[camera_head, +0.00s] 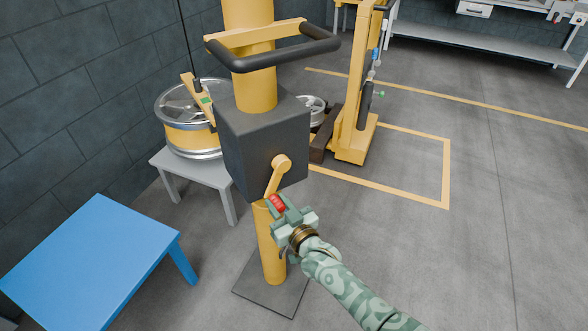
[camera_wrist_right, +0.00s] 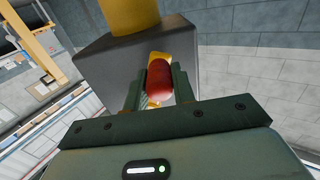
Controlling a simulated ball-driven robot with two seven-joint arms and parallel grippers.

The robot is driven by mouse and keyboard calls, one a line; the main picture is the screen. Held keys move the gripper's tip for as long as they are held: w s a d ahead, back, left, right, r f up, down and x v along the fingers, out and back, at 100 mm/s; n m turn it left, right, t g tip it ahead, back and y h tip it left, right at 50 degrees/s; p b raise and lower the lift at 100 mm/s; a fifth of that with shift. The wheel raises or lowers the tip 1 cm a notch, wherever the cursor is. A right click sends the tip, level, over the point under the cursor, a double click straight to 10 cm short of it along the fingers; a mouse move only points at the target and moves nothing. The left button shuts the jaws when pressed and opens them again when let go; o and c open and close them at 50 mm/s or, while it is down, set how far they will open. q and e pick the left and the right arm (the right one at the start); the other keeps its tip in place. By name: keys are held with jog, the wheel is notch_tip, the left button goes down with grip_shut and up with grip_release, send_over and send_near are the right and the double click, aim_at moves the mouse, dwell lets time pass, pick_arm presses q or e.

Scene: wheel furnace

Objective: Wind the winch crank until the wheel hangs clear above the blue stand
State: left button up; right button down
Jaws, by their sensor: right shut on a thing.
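The winch crank (camera_head: 274,180) is a yellow arm on the dark grey winch box (camera_head: 262,136), pointing down with a red knob (camera_head: 277,203) at its lower end. My right gripper (camera_head: 280,206) is shut on the red knob, which also shows between its fingers in the right wrist view (camera_wrist_right: 159,78). The wheel (camera_head: 191,120), silver with a yellow band, is on or just above the grey stand behind the winch; I cannot tell if they touch. A cable runs above it. The blue stand (camera_head: 92,258) is empty at the lower left. My left gripper is not in view.
The yellow winch post (camera_head: 269,240) stands on a dark floor plate (camera_head: 272,288). The grey stand (camera_head: 198,168) is against the wall side. A yellow lifting machine (camera_head: 354,95) stands behind to the right. Floor at the right is open.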

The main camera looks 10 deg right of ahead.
jog(key=shift+a+r, duration=0.25)
jog(key=shift+r, duration=0.1)
jog(key=a+r+p, duration=0.1)
jog(key=a+r, duration=0.1)
jog(key=s+a+r+p, duration=0.1)
jog(key=r+p, duration=0.1)
jog(key=shift+s+a, duration=0.15)
jog(key=shift+a, duration=0.25)
